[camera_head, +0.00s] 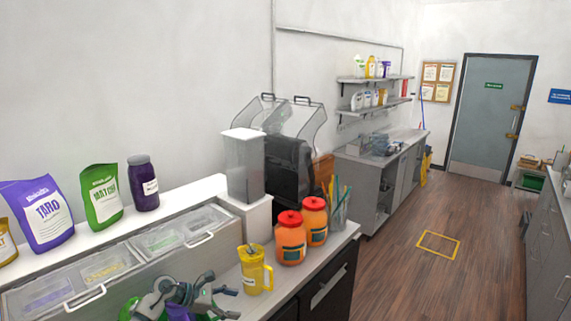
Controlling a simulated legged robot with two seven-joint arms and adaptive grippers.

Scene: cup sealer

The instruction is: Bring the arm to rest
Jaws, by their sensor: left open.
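My left gripper (214,298) is at the bottom of the head view, low over the near counter. It is open, and I see nothing between its fingers. A yellow pitcher (255,272) with a handle stands on the counter to the right of it, apart from it. Green and purple shapes (180,312) show beside and below the gripper, partly hidden by it and cut off by the picture's edge. My right gripper does not show.
Two orange jars with red lids (291,240) stand behind the pitcher. A clear-topped dispenser (244,165) stands farther back. Lidded bins (100,268), a purple TARO bag (42,215), a green bag (101,197) and a dark purple jar (143,185) are at left. The floor (400,275) at right is mostly clear.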

